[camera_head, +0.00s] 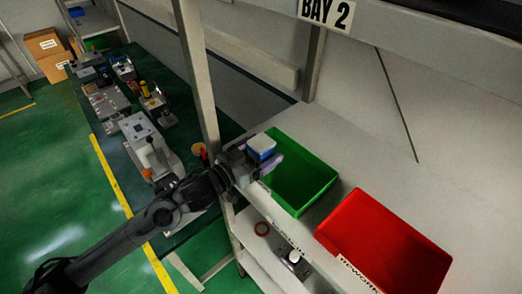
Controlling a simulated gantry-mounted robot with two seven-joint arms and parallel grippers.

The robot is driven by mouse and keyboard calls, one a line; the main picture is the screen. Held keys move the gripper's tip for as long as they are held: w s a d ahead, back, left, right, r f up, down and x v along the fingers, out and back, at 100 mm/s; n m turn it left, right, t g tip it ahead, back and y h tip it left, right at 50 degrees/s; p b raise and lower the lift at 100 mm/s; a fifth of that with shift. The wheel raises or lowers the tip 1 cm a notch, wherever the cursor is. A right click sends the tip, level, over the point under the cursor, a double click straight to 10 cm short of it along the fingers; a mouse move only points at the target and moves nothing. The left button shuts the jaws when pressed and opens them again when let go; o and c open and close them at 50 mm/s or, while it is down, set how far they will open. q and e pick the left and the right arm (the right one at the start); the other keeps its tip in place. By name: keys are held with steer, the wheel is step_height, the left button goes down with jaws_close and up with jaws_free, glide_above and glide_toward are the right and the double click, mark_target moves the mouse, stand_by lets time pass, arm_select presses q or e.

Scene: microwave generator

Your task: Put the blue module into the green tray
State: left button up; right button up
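The blue module (262,144), a small block with a blue top and pale sides, is at the end of my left arm. My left gripper (258,158) has its fingers on either side of it and holds it at the left edge of the green tray. The green tray (304,180) is an open bin on the pale shelf, and the visible part of its inside is empty. The gripper and module overlap the tray's left side in the picture, so their exact height above it is unclear. My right gripper is not in view.
A red tray (385,240) with a label on its front stands right of the green one. A grey shelf post (198,75) rises just left of my gripper. A dark bench (195,130) with several devices lies to the left. The shelf behind the trays is clear.

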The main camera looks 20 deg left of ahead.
arm_select(q)
steer(key=shift+r, duration=0.2)
steer(key=shift+s+a+f, duration=0.15)
steer(key=shift+s, duration=0.1)
steer(key=b+v, duration=0.2)
steer(key=v, duration=0.9)
steer(key=shift+s, duration=0.2)
steer(key=shift+a, duration=0.1)
